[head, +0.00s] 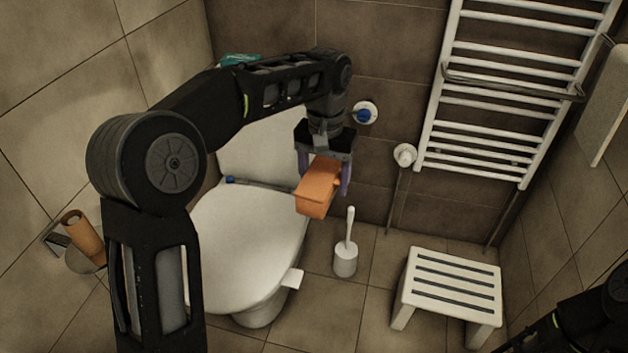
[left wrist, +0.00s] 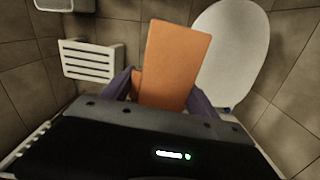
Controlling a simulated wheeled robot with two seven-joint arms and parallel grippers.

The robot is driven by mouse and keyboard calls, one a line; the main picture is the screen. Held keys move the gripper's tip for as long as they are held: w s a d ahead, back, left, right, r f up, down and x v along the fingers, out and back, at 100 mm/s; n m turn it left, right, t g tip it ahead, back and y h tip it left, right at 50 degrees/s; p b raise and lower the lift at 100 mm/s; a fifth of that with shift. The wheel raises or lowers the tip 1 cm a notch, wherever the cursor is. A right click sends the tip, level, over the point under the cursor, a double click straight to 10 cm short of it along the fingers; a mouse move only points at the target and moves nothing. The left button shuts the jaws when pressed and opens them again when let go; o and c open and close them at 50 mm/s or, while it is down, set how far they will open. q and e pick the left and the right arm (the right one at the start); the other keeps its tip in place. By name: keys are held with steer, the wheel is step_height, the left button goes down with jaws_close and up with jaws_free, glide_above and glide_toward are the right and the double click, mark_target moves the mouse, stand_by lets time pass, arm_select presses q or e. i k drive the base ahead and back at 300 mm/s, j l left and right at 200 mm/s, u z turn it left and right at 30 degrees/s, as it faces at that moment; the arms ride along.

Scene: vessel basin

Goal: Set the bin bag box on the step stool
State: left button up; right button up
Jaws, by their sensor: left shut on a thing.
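The bin bag box is an orange box (head: 316,189) held in my left gripper (head: 324,178), which is shut on it. The box is in the air near the right edge of the toilet, well above the floor. In the left wrist view the box (left wrist: 175,65) sits between the fingers and hides part of what lies behind. The step stool (head: 453,283) is white and slatted, on the floor at the lower right, apart from the box. It also shows in the left wrist view (left wrist: 90,62), with nothing seen on top. My right gripper is not in view; only part of my right arm shows.
A white toilet (head: 245,240) with its lid down stands left of the box. A toilet brush (head: 346,258) stands on the floor between toilet and stool. A white towel rail (head: 510,80) hangs above the stool. A paper roll holder (head: 82,240) is at the left wall.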

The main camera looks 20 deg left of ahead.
mark_target(454, 288)
steer(key=i+l, duration=0.15)
steer(key=i, duration=0.25)
steer(key=z, duration=1.85)
